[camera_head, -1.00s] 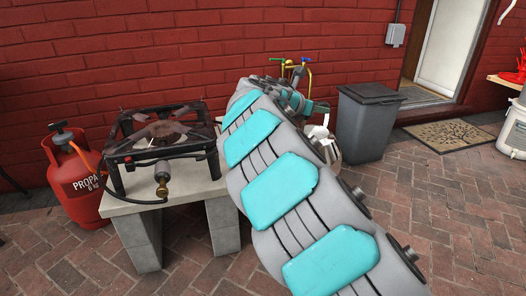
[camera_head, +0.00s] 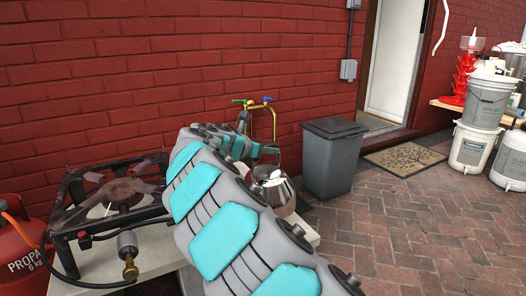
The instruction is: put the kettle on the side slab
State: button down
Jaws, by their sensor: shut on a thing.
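The kettle (camera_head: 276,188) is a shiny rounded metal vessel, just beyond my arm in the middle of the view. My gripper (camera_head: 262,163) is shut on it near its top. My arm hides the kettle's left side and most of the grip. A pale stone slab (camera_head: 140,262) bears the gas burner at the left. A pale slab edge (camera_head: 308,234) also shows to the right of my arm, below the kettle. I cannot tell whether the kettle touches it.
The black gas burner (camera_head: 118,197) and red propane bottle (camera_head: 22,262) are at the left. Taps (camera_head: 262,108) stand by the brick wall. A grey bin (camera_head: 333,160), doormat (camera_head: 405,160) and white buckets (camera_head: 470,150) are to the right. The brick paving at right front is clear.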

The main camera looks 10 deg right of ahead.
aim_at(253, 167)
jog(key=shift+f+b, duration=0.55)
jog(key=shift+f, duration=2.45)
jog(key=c, duration=0.6)
grip_release()
jog(key=shift+f, duration=0.1)
jog(key=shift+s, duration=0.1)
jog(key=p+v, duration=0.1)
jog(key=v, duration=1.1)
jog(key=shift+p, duration=0.4)
